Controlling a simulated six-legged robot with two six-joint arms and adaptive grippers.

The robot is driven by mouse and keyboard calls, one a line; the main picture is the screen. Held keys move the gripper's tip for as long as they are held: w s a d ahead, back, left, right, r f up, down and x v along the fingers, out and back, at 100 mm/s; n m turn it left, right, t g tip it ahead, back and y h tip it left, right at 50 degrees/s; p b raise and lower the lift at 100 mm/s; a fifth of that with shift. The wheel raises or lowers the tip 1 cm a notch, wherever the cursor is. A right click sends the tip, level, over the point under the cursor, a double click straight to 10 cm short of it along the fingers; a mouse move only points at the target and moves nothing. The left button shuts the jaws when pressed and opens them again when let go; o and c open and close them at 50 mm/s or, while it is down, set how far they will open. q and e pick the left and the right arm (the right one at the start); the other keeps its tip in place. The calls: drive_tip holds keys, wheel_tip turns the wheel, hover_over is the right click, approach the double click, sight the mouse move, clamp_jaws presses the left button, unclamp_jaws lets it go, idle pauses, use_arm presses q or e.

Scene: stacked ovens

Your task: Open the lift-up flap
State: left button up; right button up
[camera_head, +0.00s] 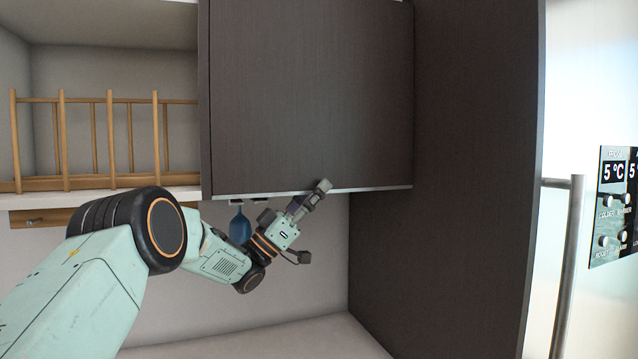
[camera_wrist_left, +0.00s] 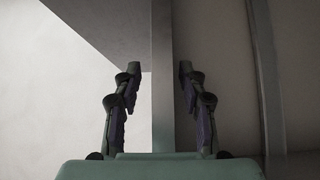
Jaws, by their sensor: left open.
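The lift-up flap (camera_head: 310,95) is the dark brown front of the wall cabinet and looks closed, hanging upright. A light metallic strip (camera_head: 375,189) runs along its bottom edge. My left gripper (camera_head: 312,196) is at this bottom edge, near the middle of the flap. In the left wrist view my open left gripper (camera_wrist_left: 159,72) has one finger on each side of a grey strip (camera_wrist_left: 162,120). Gaps show between the fingers and the strip, and I cannot tell if they touch it. My right gripper is not in view.
A wooden rack (camera_head: 110,140) stands on the open shelf at left. A blue utensil (camera_head: 240,228) hangs under the cabinet, behind my arm. A tall dark panel (camera_head: 455,150) and a steel appliance with a vertical handle (camera_head: 567,265) stand at right. The counter (camera_head: 290,340) below is bare.

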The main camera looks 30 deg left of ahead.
use_arm(q)
drive_tip(key=shift+w+d+r, duration=0.4)
drive_tip(key=shift+w, duration=0.05)
drive_tip(key=shift+s+a+r, duration=0.1)
drive_tip(key=shift+s+a, duration=0.2)
drive_tip(key=shift+a, duration=0.15)
drive_tip(key=shift+w+d, duration=0.35)
drive_tip(key=shift+d, duration=0.05)
drive_tip(key=c, duration=0.6)
drive_tip(key=shift+a, duration=0.15)
clamp_jaws()
